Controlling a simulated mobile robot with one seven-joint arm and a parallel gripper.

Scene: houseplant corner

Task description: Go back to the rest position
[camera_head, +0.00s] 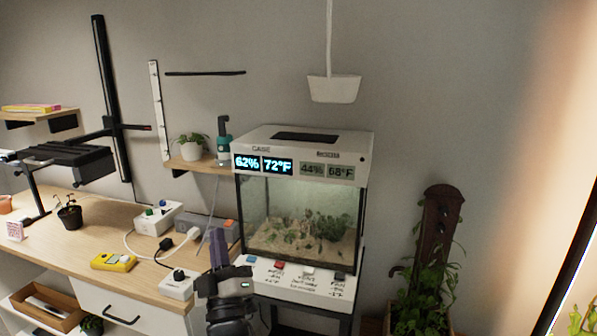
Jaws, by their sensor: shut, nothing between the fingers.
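My gripper (218,249) is at the lower middle of the head view, pointing up, with its fingers together and nothing between them. It appears in front of the right end of the wooden desk (122,212), just left of the terrarium (303,205). The terrarium has a white top with lit displays reading 62% and 72°F, and dimmer ones reading 44% and 68°F. My gripper and wrist hide part of the desk edge and the left side of the terrarium's stand.
A white panel with coloured buttons (297,278) sits below the terrarium glass. Power strips and cables, a yellow meter (113,261) and a small potted plant (69,212) are on the desk. A white pot (334,88) hangs above. A climbing plant (421,296) stands at right.

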